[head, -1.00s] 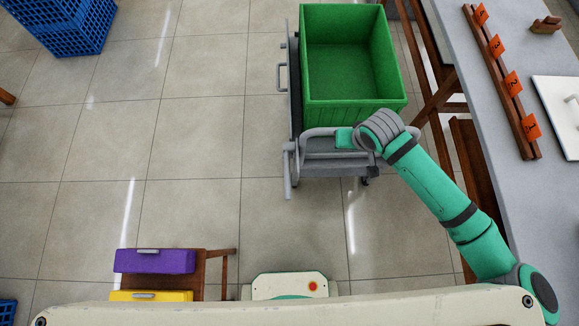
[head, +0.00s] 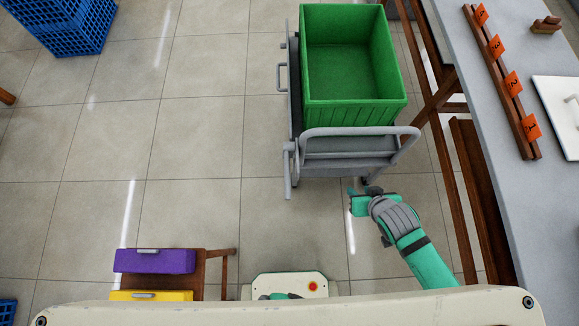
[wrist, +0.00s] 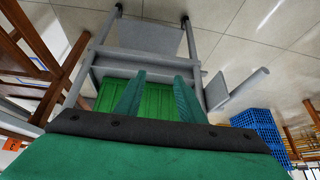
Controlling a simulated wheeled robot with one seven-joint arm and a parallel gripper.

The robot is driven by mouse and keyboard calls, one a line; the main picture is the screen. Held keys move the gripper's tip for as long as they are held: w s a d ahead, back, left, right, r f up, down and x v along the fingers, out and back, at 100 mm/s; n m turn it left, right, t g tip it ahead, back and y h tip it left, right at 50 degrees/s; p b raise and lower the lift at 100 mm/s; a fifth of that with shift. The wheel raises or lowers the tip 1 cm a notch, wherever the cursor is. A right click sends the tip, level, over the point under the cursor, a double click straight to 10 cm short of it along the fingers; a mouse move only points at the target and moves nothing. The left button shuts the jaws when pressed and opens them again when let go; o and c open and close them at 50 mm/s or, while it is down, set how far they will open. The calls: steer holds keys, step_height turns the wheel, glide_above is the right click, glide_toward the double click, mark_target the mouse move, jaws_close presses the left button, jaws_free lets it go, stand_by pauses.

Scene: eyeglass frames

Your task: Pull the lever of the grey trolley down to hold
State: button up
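The grey trolley (head: 350,145) stands at the centre right with a green crate (head: 350,60) on it. A grey lever-like bar (head: 288,172) is at the near left corner of the trolley, beside the handle (head: 360,131). In the wrist view, what looks like the same bar (wrist: 245,88) slopes out on the right. My gripper (head: 356,200) is in front of the trolley's near end, to the right of the lever and apart from it. In the wrist view, its two fingers (wrist: 158,92) are apart with nothing between them.
A long table (head: 510,165) with orange numbered tags stands along the right. A small wooden stand with purple (head: 155,261) and yellow (head: 150,296) boxes is at the lower left. Blue crates (head: 75,30) are at the far left. The floor left of the trolley is clear.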

steer(key=s+a+t, duration=0.4)
steer(key=s+a, duration=0.6)
steer(key=s, duration=0.2)
steer(key=s+a+r+t, duration=0.1)
steer(key=a+r+t, duration=0.4)
steer(key=a+r, duration=0.7)
steer(key=shift+a+h, duration=0.2)
steer(key=shift+h, duration=0.2)
steer(key=shift+s+r, duration=0.1)
